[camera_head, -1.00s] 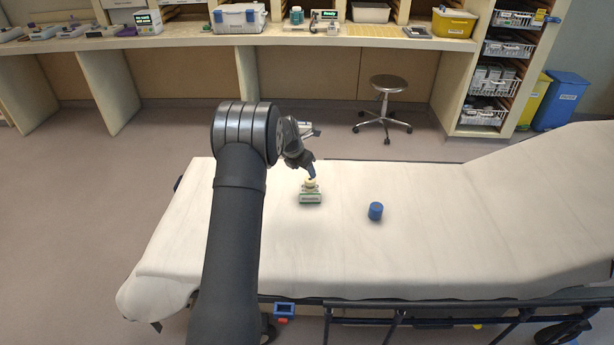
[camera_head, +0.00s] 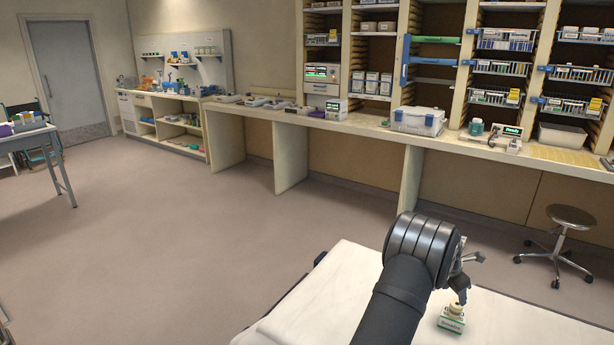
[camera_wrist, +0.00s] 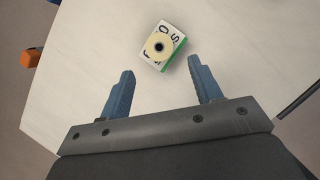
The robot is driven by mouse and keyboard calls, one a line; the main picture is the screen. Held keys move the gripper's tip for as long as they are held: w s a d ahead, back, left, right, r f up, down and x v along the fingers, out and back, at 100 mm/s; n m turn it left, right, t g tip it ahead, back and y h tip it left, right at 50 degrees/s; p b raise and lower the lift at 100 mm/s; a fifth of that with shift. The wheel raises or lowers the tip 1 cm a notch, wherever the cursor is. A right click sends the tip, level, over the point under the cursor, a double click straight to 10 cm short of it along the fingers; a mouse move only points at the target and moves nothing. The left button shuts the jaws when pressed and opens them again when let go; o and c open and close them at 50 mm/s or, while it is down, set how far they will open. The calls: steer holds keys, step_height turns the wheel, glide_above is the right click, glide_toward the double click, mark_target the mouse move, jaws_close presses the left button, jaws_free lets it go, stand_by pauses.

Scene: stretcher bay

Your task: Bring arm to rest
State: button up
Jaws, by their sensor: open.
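My gripper (camera_wrist: 160,80) is open and empty, its two blue fingers spread apart in the wrist view. It also shows at the end of my dark arm in the head view (camera_head: 463,285), above the stretcher. A small white and green box (camera_wrist: 173,62) with a cream ring-shaped roll (camera_wrist: 158,46) on top lies beyond the fingertips, near the middle between them. In the head view the box (camera_head: 451,322) sits on the white stretcher sheet (camera_head: 530,330), just below my gripper. I cannot tell the exact gap.
A stool (camera_head: 567,218) stands at the right. The floor left of the stretcher is clear. An orange thing (camera_wrist: 30,58) shows at the wrist view's left edge.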

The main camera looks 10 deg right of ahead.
mark_target(457, 304)
steer(key=x, duration=0.8)
steer(key=shift+d+f, duration=0.15)
steer(key=shift+f, duration=0.25)
step_height(457, 304, up, 3)
steer(key=shift+f, duration=0.25)
steer(key=shift+r, duration=0.5)
steer(key=shift+f, duration=0.1)
